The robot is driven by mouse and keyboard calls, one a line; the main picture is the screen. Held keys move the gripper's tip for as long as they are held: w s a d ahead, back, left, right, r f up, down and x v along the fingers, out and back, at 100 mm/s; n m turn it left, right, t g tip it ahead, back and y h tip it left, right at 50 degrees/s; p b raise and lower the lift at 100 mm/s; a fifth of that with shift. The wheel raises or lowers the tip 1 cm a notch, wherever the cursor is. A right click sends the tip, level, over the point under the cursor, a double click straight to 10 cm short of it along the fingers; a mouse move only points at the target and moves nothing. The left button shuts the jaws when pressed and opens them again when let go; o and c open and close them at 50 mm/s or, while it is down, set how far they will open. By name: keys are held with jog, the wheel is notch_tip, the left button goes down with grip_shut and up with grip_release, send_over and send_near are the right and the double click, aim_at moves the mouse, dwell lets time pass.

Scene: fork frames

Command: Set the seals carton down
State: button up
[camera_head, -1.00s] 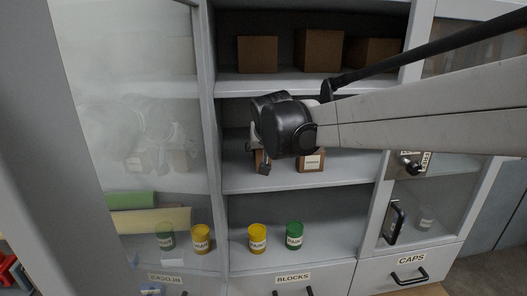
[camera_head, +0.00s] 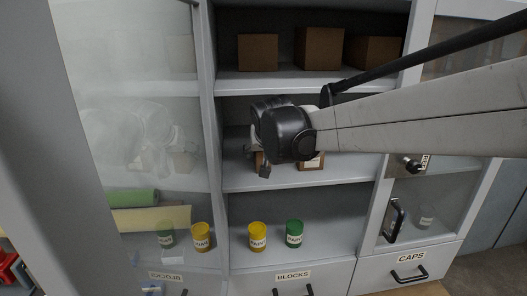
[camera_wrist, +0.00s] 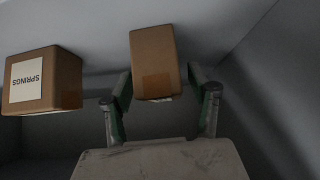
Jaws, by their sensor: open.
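A brown carton (camera_wrist: 153,55) sits between the two fingers of my gripper (camera_wrist: 160,78) in the wrist view. Its label is not readable, so I cannot confirm that it is the seals carton. My gripper is open, with one finger on each side of it. In the head view my gripper (camera_head: 257,160) is at the middle shelf (camera_head: 345,172), and my wrist mostly hides this carton. The wrist view does not clearly show the carton's contact with the shelf.
A springs carton (camera_wrist: 42,82), its label upside down, stands beside it, also partly visible in the head view (camera_head: 312,165). Larger boxes (camera_head: 318,48) fill the shelf above. Yellow (camera_head: 257,237) and green (camera_head: 294,233) cans stand below. The middle shelf's right part is clear.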

jog(key=b+v, duration=0.2)
jog(key=v, duration=1)
jog(key=s+d+f, duration=0.5)
jog(key=s+d, duration=0.1)
jog(key=s, duration=0.3)
jog(key=s+d+f+m+g, duration=0.1)
jog(key=s+d+f, duration=0.5)
jog(key=s+d, duration=0.1)
jog(key=s+d+f+g+h, duration=0.1)
jog(key=s+d+f, duration=0.5)
jog(key=s, duration=0.4)
jog(key=shift+s+d+m, duration=0.3)
jog(key=shift+d, duration=0.05)
jog(key=shift+f, duration=0.1)
